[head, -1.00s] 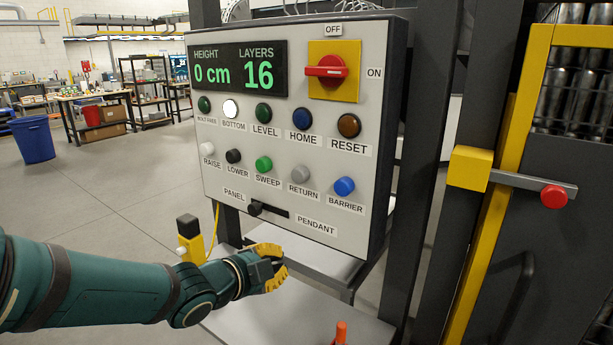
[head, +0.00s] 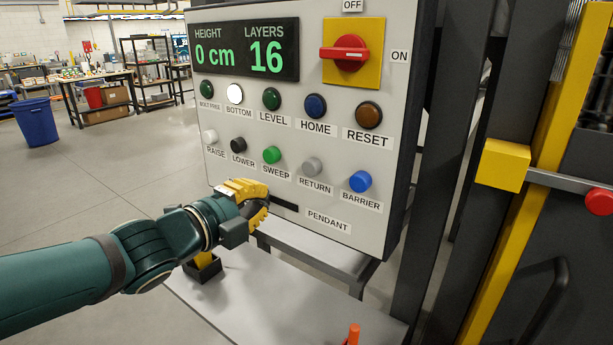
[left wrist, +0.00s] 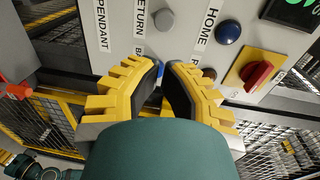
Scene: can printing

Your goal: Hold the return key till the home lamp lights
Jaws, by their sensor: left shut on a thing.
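The grey return key (head: 312,166) is in the lower button row of the control panel (head: 375,225), between the sweep and barrier buttons. It also shows in the left wrist view (left wrist: 163,19), uncovered. The blue home lamp (head: 315,106) sits above it and looks unlit; it shows too in the left wrist view (left wrist: 228,33). My left gripper (head: 262,196) is below and left of the return key, in front of the selector slot, apart from the key. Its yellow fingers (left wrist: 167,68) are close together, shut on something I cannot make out. My right gripper is not in view.
The white bottom lamp (head: 235,94) is lit. The display (head: 245,52) reads 0 cm and 16 layers. The blue barrier button (head: 360,181) is right of the return key. A red rotary switch (head: 345,53) is above. A grey shelf (head: 260,300) lies below the panel.

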